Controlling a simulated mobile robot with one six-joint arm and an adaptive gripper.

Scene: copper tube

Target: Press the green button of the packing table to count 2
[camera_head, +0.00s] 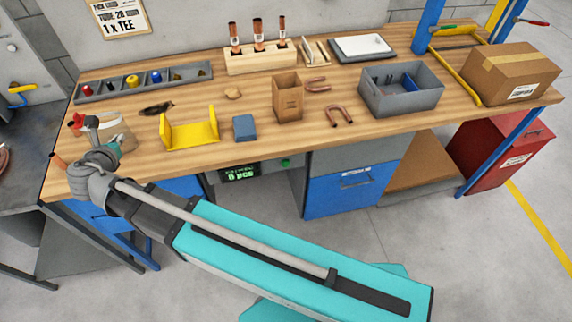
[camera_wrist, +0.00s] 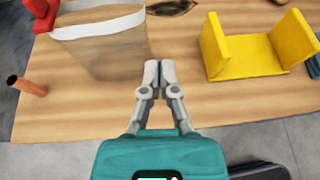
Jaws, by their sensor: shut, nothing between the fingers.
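The green button (camera_head: 285,162) is a small round knob on the grey panel under the packing table's (camera_head: 210,92) front edge. Left of it a dark display (camera_head: 240,171) shows green digits, which look like "0 PCS" but are small. My gripper (camera_head: 91,122) is at the table's left end, well left of the button. In the wrist view my gripper (camera_wrist: 159,72) has its fingertips together and empty, above the wood near the front edge, by a clear bag (camera_wrist: 105,50). The button is out of the wrist view.
A yellow cradle (camera_head: 190,130), blue block (camera_head: 244,127), cardboard box (camera_head: 288,97) and grey bin (camera_head: 400,90) stand on the table. A copper tube (camera_wrist: 28,85) lies at the left edge. A blue drawer (camera_head: 345,190) is right of the button; the floor ahead is clear.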

